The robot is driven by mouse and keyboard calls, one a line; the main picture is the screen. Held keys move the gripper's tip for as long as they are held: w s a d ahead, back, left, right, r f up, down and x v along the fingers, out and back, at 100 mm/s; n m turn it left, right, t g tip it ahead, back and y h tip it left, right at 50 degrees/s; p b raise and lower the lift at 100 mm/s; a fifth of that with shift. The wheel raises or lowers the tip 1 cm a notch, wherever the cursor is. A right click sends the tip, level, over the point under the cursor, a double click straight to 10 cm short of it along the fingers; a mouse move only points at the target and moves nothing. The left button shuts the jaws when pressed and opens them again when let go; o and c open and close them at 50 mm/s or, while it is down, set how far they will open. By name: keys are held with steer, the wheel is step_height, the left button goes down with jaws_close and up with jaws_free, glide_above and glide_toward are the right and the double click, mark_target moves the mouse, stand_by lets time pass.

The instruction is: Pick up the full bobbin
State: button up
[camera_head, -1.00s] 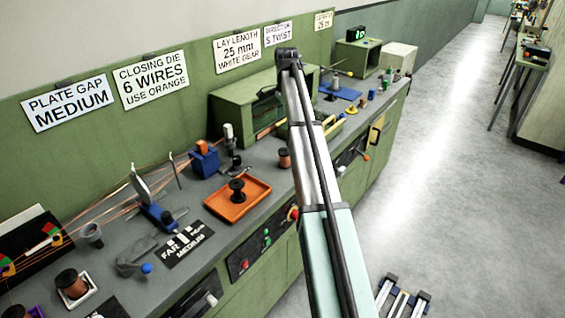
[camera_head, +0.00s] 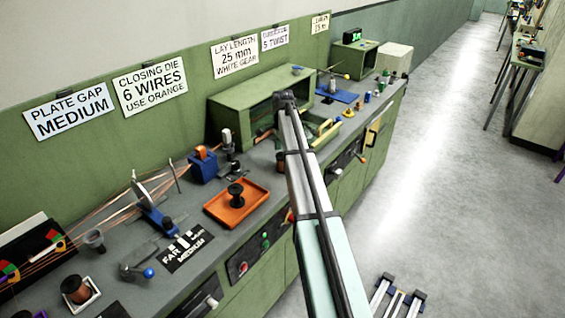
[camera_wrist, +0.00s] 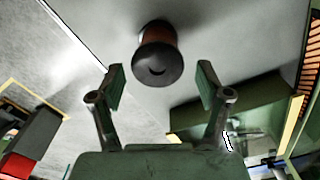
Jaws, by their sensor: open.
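A full bobbin (camera_wrist: 157,52), wound with copper-brown wire and with dark flanges, stands on the grey bench in the wrist view. Its near flange faces the camera. In the head view a copper-brown bobbin (camera_head: 280,160) shows at the left edge of my arm, partly hidden. My gripper (camera_wrist: 161,84) is open, its two fingers apart on either side of the line to the bobbin. The bobbin lies just beyond the fingertips and none of it is clasped. In the head view my arm hides the gripper.
An orange tray (camera_head: 257,208) with a black, bare-looking spool (camera_head: 236,191) sits left of my arm. Another copper bobbin (camera_head: 75,289) stands in a white tray at lower left. A green open-fronted housing (camera_head: 230,112) stands behind.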

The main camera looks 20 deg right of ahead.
mark_target(283, 161)
steer(key=shift+s+f+p, duration=0.15)
steer(key=shift+f+p, duration=0.95)
steer(key=shift+f, duration=1.45)
steer(key=c, duration=1.4)
jaws_close()
steer(key=shift+r, duration=0.15)
